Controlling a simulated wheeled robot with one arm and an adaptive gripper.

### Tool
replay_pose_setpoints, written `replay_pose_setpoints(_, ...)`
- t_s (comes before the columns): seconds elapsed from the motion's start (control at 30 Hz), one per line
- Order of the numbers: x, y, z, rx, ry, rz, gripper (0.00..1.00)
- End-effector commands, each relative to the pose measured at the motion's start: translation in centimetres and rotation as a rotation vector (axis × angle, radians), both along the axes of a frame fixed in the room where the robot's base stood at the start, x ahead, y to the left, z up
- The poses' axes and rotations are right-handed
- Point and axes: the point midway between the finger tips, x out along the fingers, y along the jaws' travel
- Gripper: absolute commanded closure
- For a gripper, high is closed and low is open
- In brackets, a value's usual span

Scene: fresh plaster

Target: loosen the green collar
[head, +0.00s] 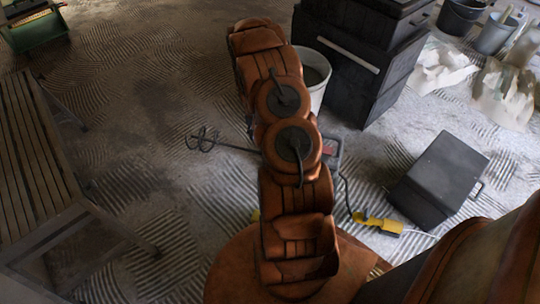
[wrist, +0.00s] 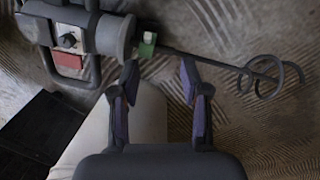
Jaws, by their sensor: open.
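A paddle mixer (wrist: 108,32) with a grey body and a red panel lies at the top left of the wrist view. The green collar (wrist: 147,45) sits at its front, where the dark shaft begins. The shaft runs right to a spiral paddle (wrist: 268,77). My gripper (wrist: 159,72) is open and empty, its fingertips just below the collar and shaft in the picture, one on either side of the collar. I cannot tell the height gap. In the head view, my arm hides the collar and most of the mixer; the paddle (head: 203,138) shows to its left.
A slatted bench (head: 40,170) stands at left. A pale bucket (head: 314,75) and stacked black cases (head: 355,65) stand behind my arm. A dark box (head: 440,180) and a yellow connector (head: 377,222) lie at right. The ridged floor left of the paddle is clear.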

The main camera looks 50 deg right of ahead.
Motion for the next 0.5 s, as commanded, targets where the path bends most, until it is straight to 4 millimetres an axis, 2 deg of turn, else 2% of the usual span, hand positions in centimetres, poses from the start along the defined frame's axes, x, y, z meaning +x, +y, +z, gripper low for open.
replay_pose_setpoints(0.03, -0.3, -0.6, -1.3, 0.005, -0.002, -0.019, 0.54)
replay_pose_setpoints(0.3, -1.0, -3.5, -7.5, 0.007, -0.048, -0.111, 0.54)
replay_pose_setpoints(0.5, -1.5, -4.5, -10.7, 0.01, -0.076, -0.163, 0.54)
